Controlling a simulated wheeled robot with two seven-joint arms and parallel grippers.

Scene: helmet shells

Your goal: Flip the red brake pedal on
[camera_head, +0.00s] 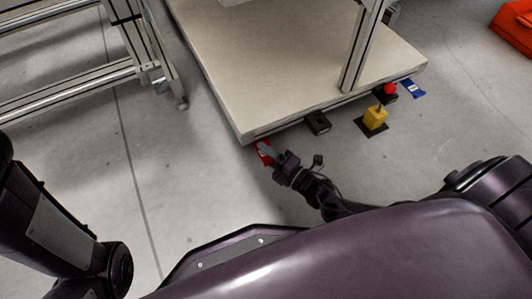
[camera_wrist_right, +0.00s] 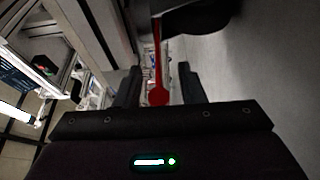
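The red brake pedal (camera_head: 263,149) lies low at the near left corner of the pale platform, partly hidden by my right gripper (camera_head: 272,160). In the right wrist view, a thin red bar with a round red end (camera_wrist_right: 158,96) appears between the two dark fingers of my right gripper (camera_wrist_right: 160,84). The fingers are apart, with gaps on both sides of the red bar. I cannot tell whether either finger touches it. My left gripper is outside the frames; only my left arm's links show.
The pale platform (camera_head: 260,60) has an upright metal post (camera_head: 361,45). Along its near edge are a black box (camera_head: 318,123), a yellow block (camera_head: 375,116) on a dark plate, a red knob (camera_head: 389,88) and a blue item (camera_head: 412,88).

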